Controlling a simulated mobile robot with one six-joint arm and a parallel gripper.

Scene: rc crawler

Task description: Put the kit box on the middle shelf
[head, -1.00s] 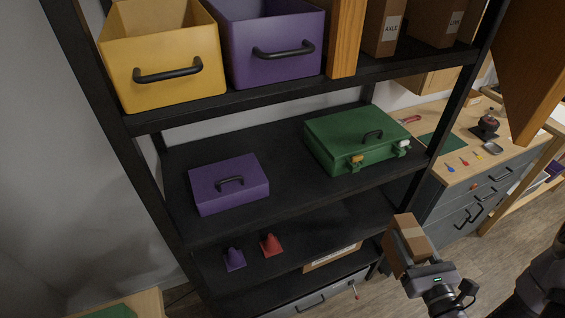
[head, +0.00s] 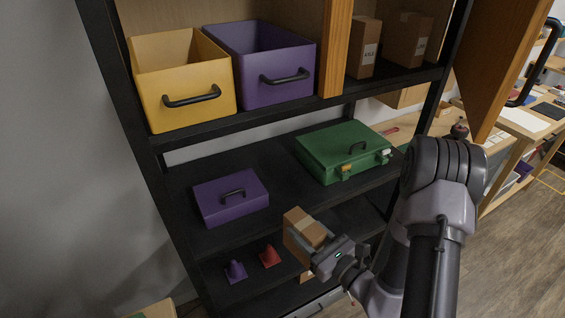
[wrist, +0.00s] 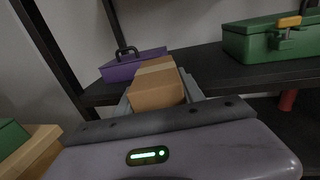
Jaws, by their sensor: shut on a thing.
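The kit box is a brown cardboard box (head: 301,230) with a paler tape strip. My gripper (head: 312,248) is shut on it, and it also shows between the jaws in the wrist view (wrist: 157,89). In the head view the box is in front of the shelf unit, over the front edge of the middle shelf (head: 270,165); I cannot tell its exact gap from that edge. The middle shelf carries a purple case (head: 231,199) at left and a green case (head: 342,152) at right. Bare shelf lies between them.
Yellow (head: 184,85) and purple (head: 262,65) bins stand on the shelf above. A purple cone (head: 236,271) and a red cone (head: 269,257) stand on the shelf below. A dark post (head: 140,170) bounds the left side. An open wooden door (head: 505,70) hangs at upper right.

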